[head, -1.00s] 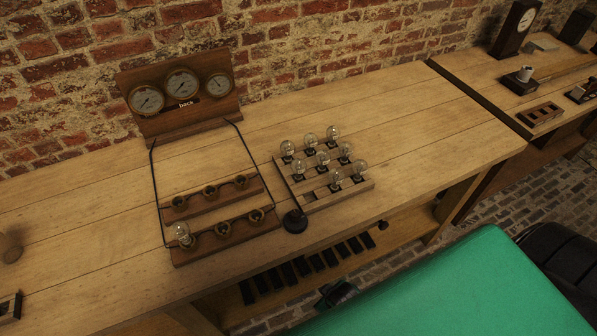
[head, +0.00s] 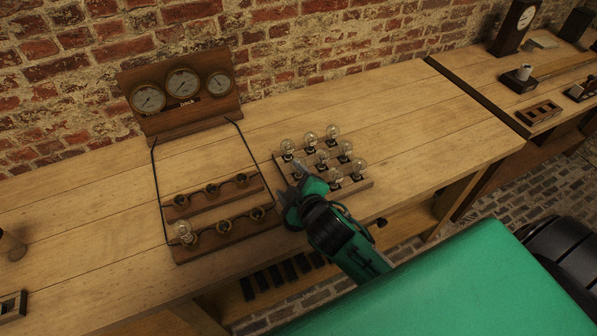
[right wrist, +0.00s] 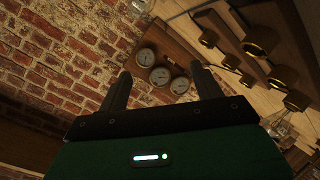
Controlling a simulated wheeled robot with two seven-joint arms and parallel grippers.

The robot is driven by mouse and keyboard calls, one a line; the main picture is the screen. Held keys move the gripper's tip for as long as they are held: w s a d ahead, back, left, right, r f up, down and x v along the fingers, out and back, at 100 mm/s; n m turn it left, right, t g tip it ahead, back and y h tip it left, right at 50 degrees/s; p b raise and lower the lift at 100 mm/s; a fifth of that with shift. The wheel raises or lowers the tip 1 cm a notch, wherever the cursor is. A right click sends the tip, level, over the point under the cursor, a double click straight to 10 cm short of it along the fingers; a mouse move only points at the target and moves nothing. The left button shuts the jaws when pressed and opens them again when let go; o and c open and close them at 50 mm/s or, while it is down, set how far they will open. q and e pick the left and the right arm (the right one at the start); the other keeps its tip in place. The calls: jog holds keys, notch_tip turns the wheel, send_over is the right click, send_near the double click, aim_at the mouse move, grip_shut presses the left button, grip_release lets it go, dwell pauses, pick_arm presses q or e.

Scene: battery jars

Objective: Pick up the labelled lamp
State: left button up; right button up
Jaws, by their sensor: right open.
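Several clear glass lamps with dark bases, among them one at the back right (head: 332,133), stand upright in a wooden rack (head: 366,184) on the bench. Another lamp (head: 184,232) sits in the front left socket of the wooden socket board (head: 215,240); it also shows in the right wrist view (right wrist: 280,122). I cannot make out which lamp bears a label. My right gripper (head: 297,182) is open and empty at the rack's front left corner, covering that corner. Its two fingers (right wrist: 160,78) stand apart in the right wrist view. My left gripper is not in view.
A gauge panel (head: 182,117) with three dials stands behind the socket board, joined to it by two dark cables. Empty sockets (head: 213,190) fill the board's back row. The bench (head: 420,125) is clear right of the rack. A brick wall (head: 330,35) closes the back.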

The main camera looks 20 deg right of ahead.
jog(key=w+a+r+n+t+y, duration=0.3)
jog(key=a+r+n+y, duration=0.2)
jog(key=r+n, duration=0.2)
jog(key=w+a+r+n+t+y, duration=0.25)
jog(key=a+r+n+y, duration=0.25)
jog(key=r+n, duration=0.25)
jog(key=a+r+n+g+y, duration=0.45)
jog(key=a+n+y, duration=0.2)
jog(key=n, duration=0.45)
jog(key=n+g+h, duration=1.5)
jog(key=n+h, duration=0.2)
jog(key=n, duration=0.9)
send_near(299, 158)
jog(key=shift+m+y, duration=0.25)
notch_tip(299, 158, down, 5)
jog(key=p, duration=0.2)
jog(key=shift+w+d+r+p, duration=0.1)
jog(key=shift+d+r+p, duration=0.05)
jog(key=shift+p, duration=0.15)
jog(key=shift+f+p, duration=0.45)
jog(key=shift+f, duration=0.1)
notch_tip(299, 158, down, 3)
jog(key=shift+w+f+p, duration=0.15)
jog(key=shift+f+p, duration=0.05)
jog(key=shift+p, duration=0.7)
jog(key=shift+f, duration=0.55)
jog(key=c, duration=1.2)
